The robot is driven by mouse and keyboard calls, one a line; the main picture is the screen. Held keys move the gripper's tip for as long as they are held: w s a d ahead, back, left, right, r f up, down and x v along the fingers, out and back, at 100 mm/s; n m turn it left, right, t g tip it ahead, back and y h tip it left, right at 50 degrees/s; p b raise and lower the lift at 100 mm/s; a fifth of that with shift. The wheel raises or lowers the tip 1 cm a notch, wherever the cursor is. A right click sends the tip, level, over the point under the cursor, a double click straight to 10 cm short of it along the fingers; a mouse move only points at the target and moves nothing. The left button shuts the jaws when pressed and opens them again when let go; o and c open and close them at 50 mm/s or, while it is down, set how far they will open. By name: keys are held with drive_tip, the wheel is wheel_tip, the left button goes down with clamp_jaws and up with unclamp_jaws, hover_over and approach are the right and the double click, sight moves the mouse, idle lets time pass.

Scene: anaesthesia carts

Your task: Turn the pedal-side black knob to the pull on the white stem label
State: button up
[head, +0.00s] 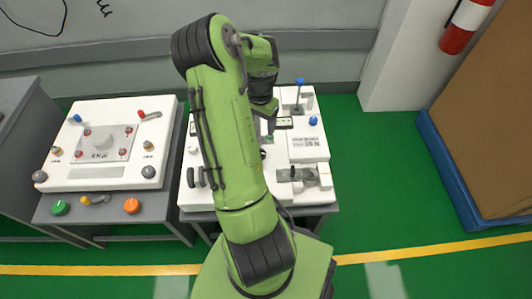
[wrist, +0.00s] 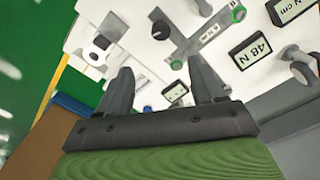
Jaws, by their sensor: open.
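My gripper (wrist: 163,88) is open and empty, its two grey fingers spread over the white panel in the wrist view. A white label with dark print (wrist: 210,32) lies on that plate; the print is too small to read. In the head view a dark round knob (head: 263,154) shows just right of my arm. I cannot tell which knob is the pedal-side one. My arm hides much of the white panel (head: 310,147) there.
The wrist view shows a 48 N display (wrist: 257,46) and a green-ringed knob (wrist: 238,13). In the head view, a grey lever (head: 297,174) and a blue-topped stick (head: 299,82) stand right of my arm.

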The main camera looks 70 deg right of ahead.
sight(261, 151)
wheel_tip(261, 151, down, 15)
drive_tip(key=b, duration=0.4)
drive_tip(key=shift+w+a+f+b, duration=0.1)
drive_tip(key=shift+w+f+b, duration=0.05)
drive_tip(key=shift+b, duration=0.25)
drive_tip(key=c, duration=1.1)
drive_tip(key=shift+o, duration=0.2)
drive_tip(key=shift+n, duration=1.5)
drive_tip(key=o, duration=1.1)
drive_tip(key=shift+c, duration=0.2)
